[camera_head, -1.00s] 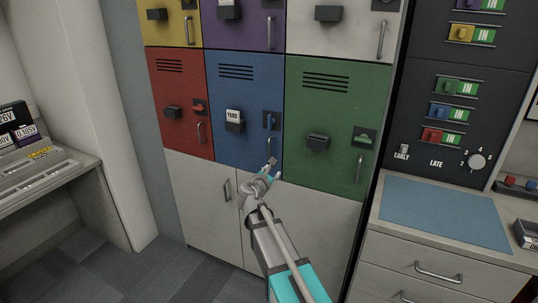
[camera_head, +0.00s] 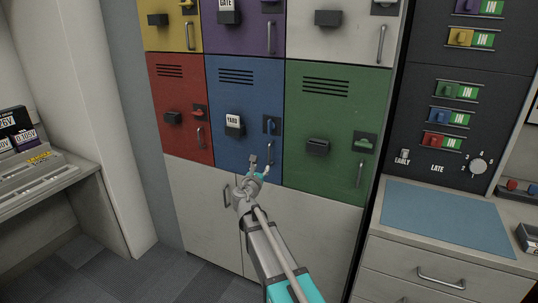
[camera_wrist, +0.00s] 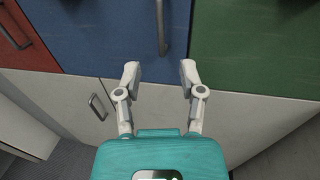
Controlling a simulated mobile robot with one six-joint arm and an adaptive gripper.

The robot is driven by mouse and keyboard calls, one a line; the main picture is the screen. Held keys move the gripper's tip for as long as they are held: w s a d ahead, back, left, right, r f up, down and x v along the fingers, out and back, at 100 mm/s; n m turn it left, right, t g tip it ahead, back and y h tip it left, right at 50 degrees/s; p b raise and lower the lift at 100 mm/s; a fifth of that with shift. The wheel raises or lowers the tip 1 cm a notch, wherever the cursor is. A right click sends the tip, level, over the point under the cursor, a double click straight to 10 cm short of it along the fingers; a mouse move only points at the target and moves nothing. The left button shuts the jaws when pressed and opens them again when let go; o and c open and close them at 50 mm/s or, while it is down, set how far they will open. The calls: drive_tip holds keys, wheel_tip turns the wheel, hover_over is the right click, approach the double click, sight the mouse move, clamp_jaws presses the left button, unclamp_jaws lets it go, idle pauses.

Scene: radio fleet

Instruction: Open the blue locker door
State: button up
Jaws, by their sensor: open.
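The blue locker door (camera_head: 236,95) is shut in the middle of the locker wall. It has vent slots, a dark holder with a white "YARD" tag (camera_head: 233,120) and a small blue lever (camera_head: 270,125) on a dark plate. Its upright grey bar handle (camera_wrist: 162,28) shows at the top of the wrist view. My gripper (camera_head: 259,165) is in front of the door's lower edge, open and empty. In the wrist view the open fingers (camera_wrist: 160,73) are apart, below the handle and roughly in line with it, not touching it.
A red door (camera_head: 180,95) is left of the blue one and a green door (camera_head: 330,105) is right, with its own handle (camera_head: 360,174). Pale cabinet doors (camera_head: 310,230) lie below. A counter with a blue mat (camera_head: 440,215) stands at the right, a console (camera_head: 40,170) at the left.

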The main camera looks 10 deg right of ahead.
sight(269, 153)
drive_tip(key=x, duration=1.2)
drive_tip(key=shift+w+d, duration=0.15)
drive_tip(key=shift+w, duration=0.1)
clamp_jaws()
